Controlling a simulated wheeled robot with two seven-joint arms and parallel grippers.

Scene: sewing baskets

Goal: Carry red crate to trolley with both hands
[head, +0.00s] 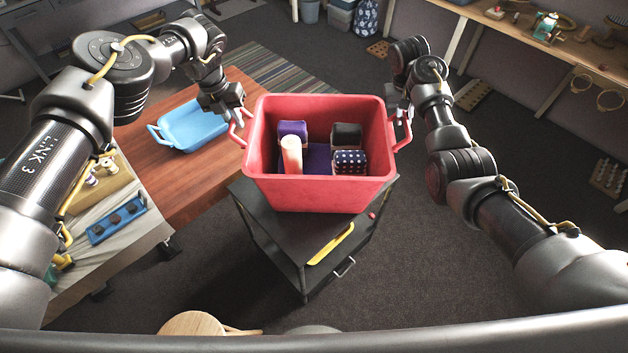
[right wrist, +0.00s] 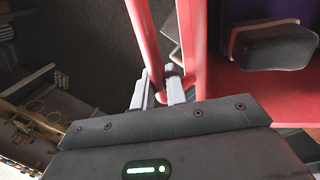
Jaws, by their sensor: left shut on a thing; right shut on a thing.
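The red crate (head: 318,194) is upright over the dark trolley (head: 285,238); I cannot tell whether it rests on the top or hangs just above it. It holds a few blocks in purple, black and dotted dark blue, and a pale cylinder (head: 291,155). My left gripper (head: 236,117) is shut on the crate's left handle. My right gripper (head: 399,115) is shut on the right handle. In the right wrist view the fingers (right wrist: 162,95) close around the red handle bar beside the crate wall (right wrist: 190,40).
A wooden table (head: 190,185) stands left of the trolley with a blue tray (head: 195,126) on it. A blue holder (head: 117,221) lies nearer on the left. A yellow strip (head: 331,243) shows at the trolley's near edge. The floor to the right is mostly clear.

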